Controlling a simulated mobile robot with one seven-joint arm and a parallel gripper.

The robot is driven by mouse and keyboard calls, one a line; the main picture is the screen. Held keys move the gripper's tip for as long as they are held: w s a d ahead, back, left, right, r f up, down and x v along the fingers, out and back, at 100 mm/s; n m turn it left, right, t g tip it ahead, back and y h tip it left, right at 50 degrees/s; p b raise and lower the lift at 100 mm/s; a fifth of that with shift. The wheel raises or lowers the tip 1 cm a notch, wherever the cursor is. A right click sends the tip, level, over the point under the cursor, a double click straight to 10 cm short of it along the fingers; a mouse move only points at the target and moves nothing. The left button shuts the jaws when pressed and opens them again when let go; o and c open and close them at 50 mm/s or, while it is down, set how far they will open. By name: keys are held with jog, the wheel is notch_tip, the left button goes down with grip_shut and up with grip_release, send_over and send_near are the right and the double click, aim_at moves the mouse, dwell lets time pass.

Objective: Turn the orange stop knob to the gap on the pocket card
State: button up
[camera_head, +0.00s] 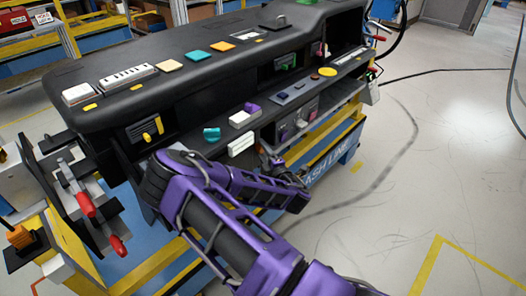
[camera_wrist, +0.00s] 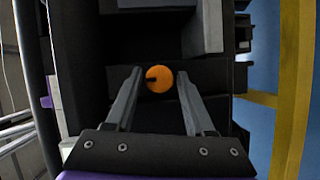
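The orange stop knob (camera_wrist: 161,79) is a round orange disc with a dark mark toward its left side, on a dark panel in the wrist view. My gripper (camera_wrist: 159,76) is open, with one finger on each side of the knob. A small gap shows between the knob and each finger. I cannot tell how deep the fingertips reach beside it. In the head view my purple arm reaches toward the dashboard's front, and the gripper's fingers and the knob cannot be made out there. I cannot identify the pocket card in either view.
The black dashboard (camera_head: 185,85) carries coloured pads and switches on top. Teal (camera_head: 211,133) and white (camera_head: 241,145) pieces sit on its lower ledge near my arm. Red-handled clamps (camera_head: 85,204) stand at the left. A yellow post (camera_wrist: 296,90) is at the right in the wrist view. Open floor lies right.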

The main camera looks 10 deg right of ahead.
jog(key=b+v, duration=0.1)
jog(key=v, duration=1.6)
jog(key=shift+s+b, duration=0.25)
jog(key=shift+b, duration=0.05)
jog(key=shift+w+f, duration=0.1)
